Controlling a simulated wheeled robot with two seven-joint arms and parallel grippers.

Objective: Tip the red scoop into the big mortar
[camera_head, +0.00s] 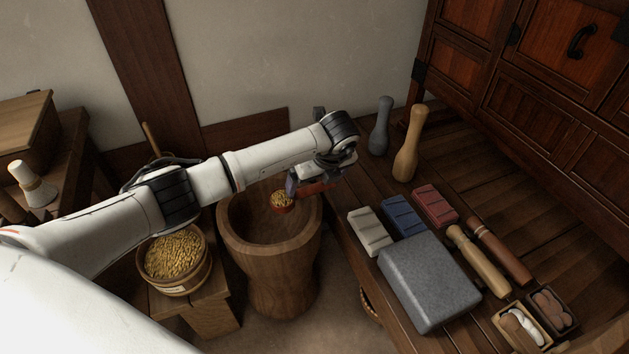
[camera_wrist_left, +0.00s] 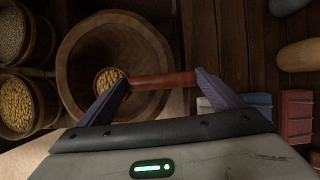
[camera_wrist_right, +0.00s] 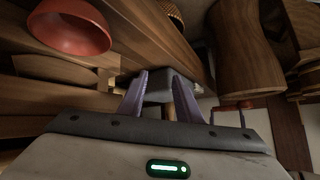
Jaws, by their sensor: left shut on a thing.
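The red scoop (camera_head: 284,203) is held by my left gripper (camera_head: 312,186), which is shut on its handle. The scoop's cup holds yellow grain and looks about level. It hangs above the mouth of the big wooden mortar (camera_head: 270,262), over its right part in the head view. In the left wrist view the handle (camera_wrist_left: 160,82) lies between the fingers, and the cup is over the mortar's bowl (camera_wrist_left: 78,55). The part of the mortar's inside that shows looks bare. My right gripper (camera_wrist_right: 160,95) has its fingers apart with nothing seen held between them.
A grain tub (camera_head: 175,262) stands on a low stool left of the mortar. Right of it, a wooden bench holds a grey stone block (camera_head: 428,280), coloured blocks (camera_head: 435,205), pestles (camera_head: 408,145) and small boxes (camera_head: 550,308). A red bowl (camera_wrist_right: 70,28) shows near my right gripper.

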